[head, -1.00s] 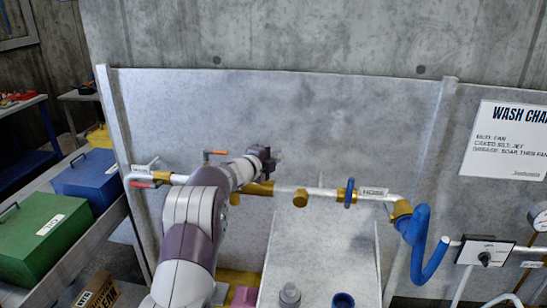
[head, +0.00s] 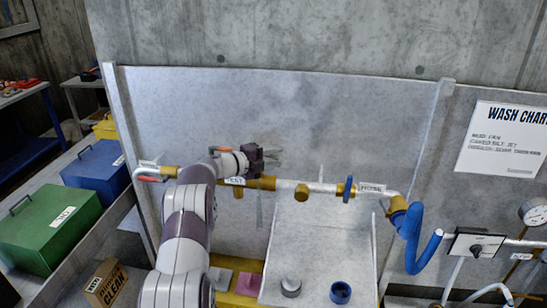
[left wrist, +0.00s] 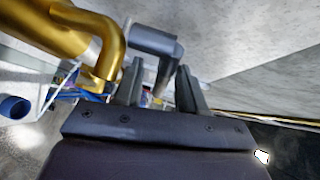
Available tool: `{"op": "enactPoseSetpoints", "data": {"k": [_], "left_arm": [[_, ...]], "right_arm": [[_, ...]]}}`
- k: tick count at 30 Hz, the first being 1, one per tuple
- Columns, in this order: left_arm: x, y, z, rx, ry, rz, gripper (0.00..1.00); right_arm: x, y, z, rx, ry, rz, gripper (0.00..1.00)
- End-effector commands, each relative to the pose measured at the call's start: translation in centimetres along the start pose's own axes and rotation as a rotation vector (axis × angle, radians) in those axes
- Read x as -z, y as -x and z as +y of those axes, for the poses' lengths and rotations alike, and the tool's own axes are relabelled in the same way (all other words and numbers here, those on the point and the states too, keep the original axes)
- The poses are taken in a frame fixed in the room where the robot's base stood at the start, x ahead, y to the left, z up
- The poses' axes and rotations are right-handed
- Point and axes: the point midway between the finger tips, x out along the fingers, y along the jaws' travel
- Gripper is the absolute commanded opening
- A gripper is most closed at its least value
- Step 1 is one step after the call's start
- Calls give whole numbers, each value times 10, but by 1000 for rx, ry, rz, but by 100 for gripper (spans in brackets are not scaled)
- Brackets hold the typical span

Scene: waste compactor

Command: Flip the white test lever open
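A brass and white pipe runs along the grey panel, with a TEST label (head: 235,182) on it. My left gripper (head: 275,157) is in front of the panel, just above the pipe and right of that label. In the left wrist view my left gripper (left wrist: 160,85) has its two fingers apart. A pale grey bent part (left wrist: 155,40), probably the white test lever, reaches down between or just beyond the fingers; I cannot tell if it touches them. In the head view a thin grey piece hangs below the pipe; whether it is the lever is unclear. My right gripper is out of view.
Brass pipe (left wrist: 75,30) lies close left of the fingers in the left wrist view. A blue valve handle (head: 348,189) and blue hose (head: 413,240) are to the right. Green (head: 55,220) and blue (head: 95,170) boxes stand at left. The panel above the pipe is clear.

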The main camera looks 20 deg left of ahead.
Motion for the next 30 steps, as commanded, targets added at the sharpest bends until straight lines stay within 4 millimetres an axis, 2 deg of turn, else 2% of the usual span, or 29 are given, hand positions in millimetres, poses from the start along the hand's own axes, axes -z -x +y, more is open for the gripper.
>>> {"op": "enactPoseSetpoints", "data": {"k": [4,7,11,15,21,25,30], "left_arm": [[0,2,0,1,-1,-1,40],[-1,11,1,2,-1,-2,40],[-1,35,4,3,-1,-3,40],[-1,69,5,2,-2,-5,40],[-1,110,4,2,-1,-3,40],[0,124,2,1,-1,-2,40],[0,130,0,2,0,0,40]], "right_arm": [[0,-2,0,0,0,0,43],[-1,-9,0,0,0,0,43],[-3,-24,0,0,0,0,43],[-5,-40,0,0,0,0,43],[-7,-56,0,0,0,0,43],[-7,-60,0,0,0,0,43],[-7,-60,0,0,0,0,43]]}}
